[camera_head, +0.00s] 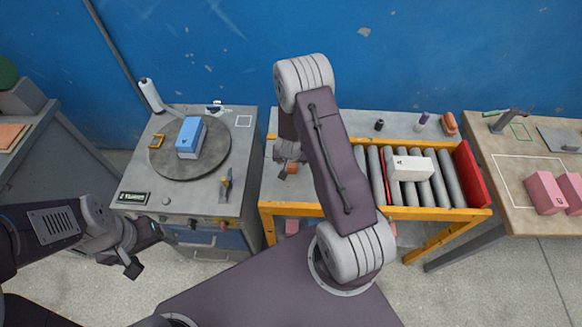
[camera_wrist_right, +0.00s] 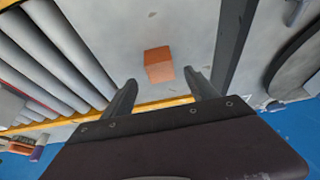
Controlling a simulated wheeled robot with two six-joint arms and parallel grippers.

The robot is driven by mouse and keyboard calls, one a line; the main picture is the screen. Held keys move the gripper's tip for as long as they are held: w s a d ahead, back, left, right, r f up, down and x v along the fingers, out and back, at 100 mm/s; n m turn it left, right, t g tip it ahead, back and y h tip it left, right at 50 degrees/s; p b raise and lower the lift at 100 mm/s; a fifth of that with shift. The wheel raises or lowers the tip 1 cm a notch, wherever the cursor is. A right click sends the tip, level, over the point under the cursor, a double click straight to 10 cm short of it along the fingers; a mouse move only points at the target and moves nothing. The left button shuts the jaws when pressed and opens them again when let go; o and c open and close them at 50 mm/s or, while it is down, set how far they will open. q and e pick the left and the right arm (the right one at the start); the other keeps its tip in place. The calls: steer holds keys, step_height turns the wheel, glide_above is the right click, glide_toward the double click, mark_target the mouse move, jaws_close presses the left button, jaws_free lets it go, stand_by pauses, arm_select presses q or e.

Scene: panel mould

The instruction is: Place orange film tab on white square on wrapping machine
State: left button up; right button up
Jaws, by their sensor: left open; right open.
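A small orange block (camera_head: 292,168), which may be the film tab, lies on the grey left end of the roller table. In the right wrist view the orange block (camera_wrist_right: 158,65) is just beyond and between the fingertips. My right gripper (camera_wrist_right: 160,80) is open and empty above it; the right gripper (camera_head: 287,152) partly covers the block in the head view. A white square outline (camera_head: 243,121) is at the back right of the wrapping machine (camera_head: 203,193). My left gripper (camera_head: 150,252) is open and empty in front of the machine.
A white box (camera_head: 410,168) lies on the rollers. Pink boxes (camera_head: 544,194) stand on the right table. The white square is clear.

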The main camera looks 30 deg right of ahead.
mark_target(291, 164)
steer(key=shift+x, duration=2.8)
steer(key=shift+a, duration=0.15)
jaws_close()
